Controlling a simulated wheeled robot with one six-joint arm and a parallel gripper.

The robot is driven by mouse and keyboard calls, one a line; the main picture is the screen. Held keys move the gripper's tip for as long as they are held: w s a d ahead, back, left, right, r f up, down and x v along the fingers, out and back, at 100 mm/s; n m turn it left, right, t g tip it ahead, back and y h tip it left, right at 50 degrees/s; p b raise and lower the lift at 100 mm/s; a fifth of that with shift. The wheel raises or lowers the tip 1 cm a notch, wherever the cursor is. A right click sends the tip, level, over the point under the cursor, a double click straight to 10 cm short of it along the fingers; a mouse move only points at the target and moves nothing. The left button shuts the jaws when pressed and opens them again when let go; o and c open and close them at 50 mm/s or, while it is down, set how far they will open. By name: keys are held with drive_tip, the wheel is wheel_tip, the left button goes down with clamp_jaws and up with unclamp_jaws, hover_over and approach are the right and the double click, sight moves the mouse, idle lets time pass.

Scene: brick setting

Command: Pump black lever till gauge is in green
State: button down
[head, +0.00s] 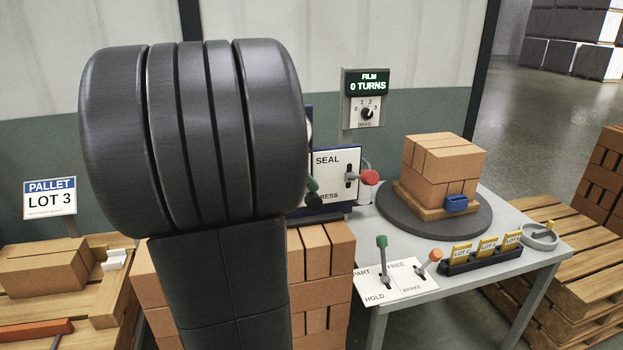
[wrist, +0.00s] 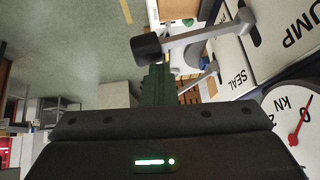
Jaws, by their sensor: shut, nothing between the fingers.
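The black lever's knob (wrist: 147,48) sits on a grey arm beside the panel lettered PUMP (wrist: 290,32) in the wrist view. In the head view the black knob (head: 315,200) shows just right of my arm. My gripper's dark green ribbed fingers (wrist: 157,72) are shut and empty, close to the knob; I cannot tell whether they touch it. The green tip of my gripper (head: 312,184) shows beside the knob in the head view. The gauge (wrist: 292,125) is cut off at the right of the wrist view. Its red needle points near the 0; no green band shows.
The panel lettered SEAL (head: 333,165) has a red-knobbed lever (head: 369,177). Right of it, a grey table (head: 535,255) holds a turntable (head: 475,222) with bricks, a green lever (head: 382,242) and an orange lever (head: 435,255). My arm hides much of the press.

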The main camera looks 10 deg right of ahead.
sight(310, 202)
drive_tip(key=s+f+b, duration=0.3)
drive_tip(key=f+b, duration=0.3)
idle(4.8)
drive_tip(key=shift+r, duration=0.1)
idle(0.4)
drive_tip(key=shift+w+r+p, duration=0.2)
drive_tip(key=shift+r+p, duration=0.2)
drive_tip(key=shift+r, duration=0.1)
drive_tip(key=shift+w+r+p, duration=0.2)
drive_tip(key=shift+r+p, duration=0.2)
drive_tip(key=shift+r, duration=0.05)
drive_tip(key=w+r+p, duration=0.4)
drive_tip(key=r+p, duration=0.2)
drive_tip(key=r, duration=0.2)
drive_tip(key=shift+w+p, duration=0.15)
drive_tip(key=shift+p, duration=0.15)
